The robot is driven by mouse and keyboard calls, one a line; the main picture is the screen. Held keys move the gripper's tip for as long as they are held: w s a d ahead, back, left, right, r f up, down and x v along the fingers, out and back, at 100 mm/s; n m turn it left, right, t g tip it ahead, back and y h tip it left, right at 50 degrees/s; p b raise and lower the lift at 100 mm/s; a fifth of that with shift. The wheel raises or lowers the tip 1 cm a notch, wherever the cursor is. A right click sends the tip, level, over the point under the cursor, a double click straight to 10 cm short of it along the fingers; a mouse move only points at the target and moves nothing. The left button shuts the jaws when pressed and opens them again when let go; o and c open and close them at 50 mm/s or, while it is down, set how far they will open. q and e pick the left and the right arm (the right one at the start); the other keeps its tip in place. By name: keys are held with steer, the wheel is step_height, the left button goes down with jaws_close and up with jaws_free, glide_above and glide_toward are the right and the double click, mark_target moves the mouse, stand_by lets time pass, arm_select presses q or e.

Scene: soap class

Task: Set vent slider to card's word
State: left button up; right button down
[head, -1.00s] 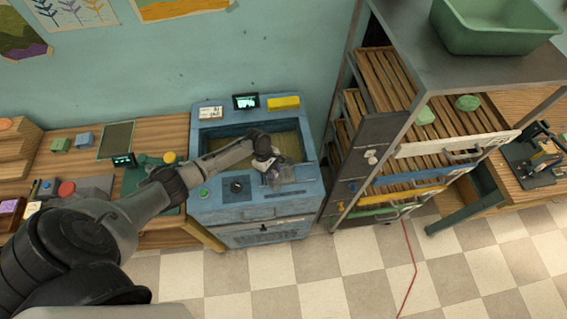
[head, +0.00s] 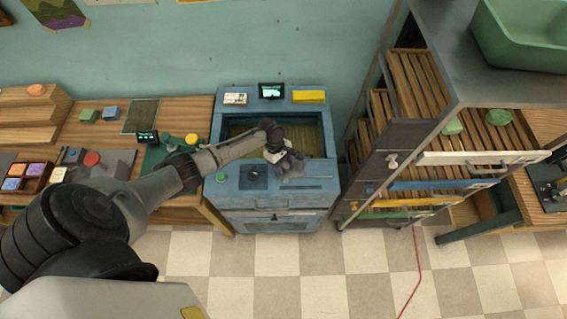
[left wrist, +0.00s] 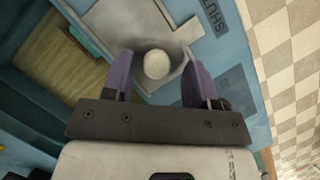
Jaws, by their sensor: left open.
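My left gripper (head: 291,168) is over the front right of the blue cabinet's top (head: 228,186). In the left wrist view its purple fingers (left wrist: 155,80) are open, one on either side of a pale round knob (left wrist: 156,64). I cannot tell whether they touch it. The knob sits on a grey metal plate (left wrist: 112,22). A label reading SHUT (left wrist: 214,17) is on the blue panel beside the plate. In the head view the gripper hides the knob. A white card (head: 235,98) stands at the cabinet's back left; its word is too small to read. My right gripper is not in view.
The cabinet's back holds a small lit screen (head: 271,91) and a yellow block (head: 309,97). Its front panel has a green button (head: 220,177) and black dial (head: 254,173). A slatted drying rack (head: 422,115) stands close on the right, a wooden bench (head: 105,148) on the left.

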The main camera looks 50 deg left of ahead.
arm_select(q)
steer(key=v, duration=1.3)
steer(key=shift+r, duration=0.35)
steer(key=shift+a, duration=0.1)
